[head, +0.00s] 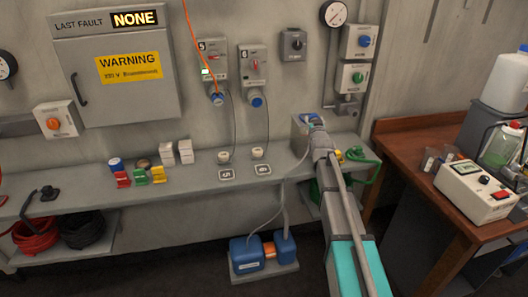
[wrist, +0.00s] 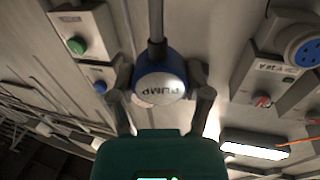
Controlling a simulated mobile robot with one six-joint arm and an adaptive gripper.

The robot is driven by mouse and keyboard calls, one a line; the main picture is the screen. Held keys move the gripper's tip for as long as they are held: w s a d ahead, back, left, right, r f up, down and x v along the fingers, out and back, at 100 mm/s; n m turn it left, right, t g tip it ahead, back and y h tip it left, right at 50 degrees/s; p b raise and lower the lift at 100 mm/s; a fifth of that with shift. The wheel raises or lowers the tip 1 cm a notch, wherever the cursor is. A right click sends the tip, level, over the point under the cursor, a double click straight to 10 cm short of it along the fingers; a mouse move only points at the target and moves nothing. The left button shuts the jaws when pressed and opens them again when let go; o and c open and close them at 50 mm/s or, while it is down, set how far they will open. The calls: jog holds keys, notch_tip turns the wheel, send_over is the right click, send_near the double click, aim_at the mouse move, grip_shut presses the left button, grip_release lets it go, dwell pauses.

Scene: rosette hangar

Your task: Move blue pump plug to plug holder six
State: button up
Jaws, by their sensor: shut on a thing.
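My gripper (wrist: 160,95) is shut on the blue pump plug (wrist: 159,82) in the wrist view, one finger on each side. The plug has a pale end face lettered PUMP and a dark cable behind it. In the head view my gripper (head: 314,119) is above the right part of the shelf; the plug is hidden there. Plug holder six seems to be the pale ring (head: 258,153) by the plate marked 6 (head: 263,170), left of my gripper. A similar ring (head: 223,156) stands by plate 5. Wall socket 6 (head: 257,101) is above.
A blue pump unit (head: 247,254) stands low below the shelf, with a grey hose rising from it. An orange cord hangs to socket 5 (head: 217,98). A green hose (head: 368,168) is at right.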

jog(key=shift+w+a+f, duration=0.15)
jog(key=shift+a+f, duration=0.05)
jog(key=shift+a, duration=0.1)
jog(key=shift+w+a+f+g, duration=0.15)
jog(key=shift+a+f+g, duration=0.05)
jog(key=shift+g, duration=0.1)
